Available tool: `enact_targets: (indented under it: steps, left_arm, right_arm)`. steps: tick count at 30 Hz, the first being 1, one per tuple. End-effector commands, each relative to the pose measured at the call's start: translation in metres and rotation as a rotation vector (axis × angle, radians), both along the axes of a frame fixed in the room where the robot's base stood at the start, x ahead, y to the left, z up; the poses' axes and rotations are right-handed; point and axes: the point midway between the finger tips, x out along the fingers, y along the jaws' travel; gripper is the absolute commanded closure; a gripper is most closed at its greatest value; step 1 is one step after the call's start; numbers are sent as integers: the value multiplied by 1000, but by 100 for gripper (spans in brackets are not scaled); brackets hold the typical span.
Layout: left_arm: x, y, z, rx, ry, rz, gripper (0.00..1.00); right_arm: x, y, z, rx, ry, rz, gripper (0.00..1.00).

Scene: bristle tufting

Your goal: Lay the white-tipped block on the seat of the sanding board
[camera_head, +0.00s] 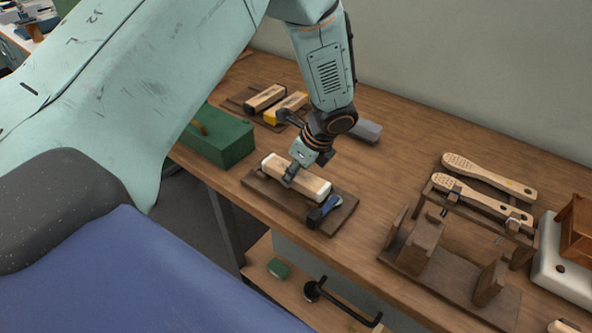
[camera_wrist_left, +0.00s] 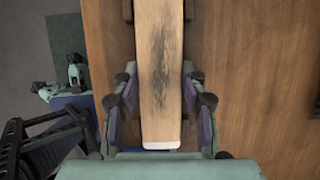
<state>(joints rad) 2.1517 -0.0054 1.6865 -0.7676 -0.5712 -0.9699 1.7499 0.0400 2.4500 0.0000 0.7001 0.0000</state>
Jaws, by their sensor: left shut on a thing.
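The white-tipped block (camera_head: 312,185) is a long pale wooden bar. In the left wrist view the block (camera_wrist_left: 160,70) shows a dark smudge along its face and a white end toward my gripper. My left gripper (camera_head: 293,175) is shut on the block, with one finger on each side; it also shows in the wrist view (camera_wrist_left: 160,112). The block is lengthwise over a dark brown board (camera_head: 262,190), apparently the sanding board. I cannot tell whether it touches the board. The seat is hidden beneath it. My right gripper is in neither view.
A blue and black piece (camera_head: 325,209) is at the board's near right end. A green box (camera_head: 225,142) stands to the left. Another dark board behind holds a yellow-ended block (camera_head: 286,108) and a dark-ended block. A wooden rack (camera_head: 425,245) with brush bodies stands right.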

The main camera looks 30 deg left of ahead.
Motion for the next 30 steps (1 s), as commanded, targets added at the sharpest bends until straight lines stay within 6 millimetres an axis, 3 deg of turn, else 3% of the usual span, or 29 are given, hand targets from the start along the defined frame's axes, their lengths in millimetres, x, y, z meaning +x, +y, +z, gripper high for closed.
enact_targets:
  steps: [26, 27, 30]
  left_arm:
    - [0, 0, -8, 0, -1, -1, 94]
    - [0, 0, -8, 0, -1, -1, 57]
    - [0, 0, -8, 0, -1, 0, 48]
  right_arm:
    - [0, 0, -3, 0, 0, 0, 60]
    - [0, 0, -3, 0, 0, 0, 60]
    - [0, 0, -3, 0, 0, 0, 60]
